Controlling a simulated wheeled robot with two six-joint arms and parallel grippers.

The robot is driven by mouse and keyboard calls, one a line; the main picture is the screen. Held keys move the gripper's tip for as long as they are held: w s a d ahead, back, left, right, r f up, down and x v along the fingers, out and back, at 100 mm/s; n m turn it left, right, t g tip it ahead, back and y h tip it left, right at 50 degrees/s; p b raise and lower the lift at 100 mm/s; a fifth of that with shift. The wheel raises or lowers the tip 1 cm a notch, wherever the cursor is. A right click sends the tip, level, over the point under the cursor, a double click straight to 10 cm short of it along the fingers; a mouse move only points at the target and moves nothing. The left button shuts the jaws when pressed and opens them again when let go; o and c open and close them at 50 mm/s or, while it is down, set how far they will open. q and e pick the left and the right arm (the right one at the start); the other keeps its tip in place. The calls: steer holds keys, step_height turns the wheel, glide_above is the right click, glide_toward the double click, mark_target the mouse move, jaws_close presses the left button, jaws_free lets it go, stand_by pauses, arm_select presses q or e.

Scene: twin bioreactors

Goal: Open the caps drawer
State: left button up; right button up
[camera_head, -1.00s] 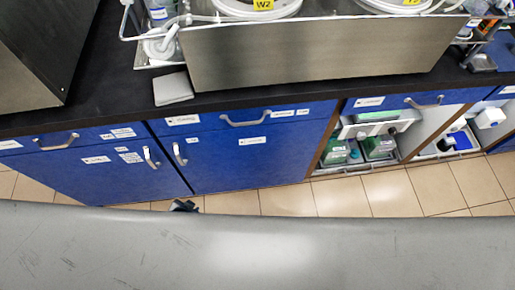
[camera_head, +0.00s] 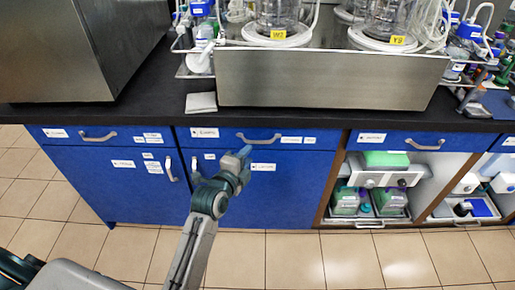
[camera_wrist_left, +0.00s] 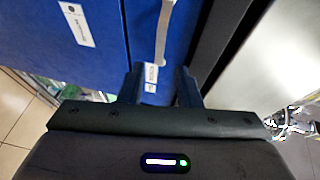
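Three blue drawers with silver handles run under the black counter: a left drawer (camera_head: 68,134), a middle drawer (camera_head: 210,142) and a right drawer (camera_head: 390,138). All look shut. Their labels are too small to read, so I cannot tell which is the caps drawer. My left gripper (camera_head: 244,155) is in front of the middle drawer, just below its handle (camera_head: 262,139). In the left wrist view the left gripper (camera_wrist_left: 160,86) is open and empty, and a handle (camera_wrist_left: 163,35) lies ahead, in line with the gap between its fingers. My right gripper is not in view.
Blue cupboard doors (camera_head: 120,195) lie below the drawers. An open shelf (camera_head: 388,180) with bottles is at the right. A steel tray (camera_head: 330,80) with glass vessels and a grey box (camera_head: 75,50) stand on the counter (camera_head: 150,113). The tiled floor (camera_head: 290,262) in front is clear.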

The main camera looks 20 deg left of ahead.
arm_select(q)
steer(key=x, duration=0.7)
jaws_close()
steer(key=shift+s, duration=0.1)
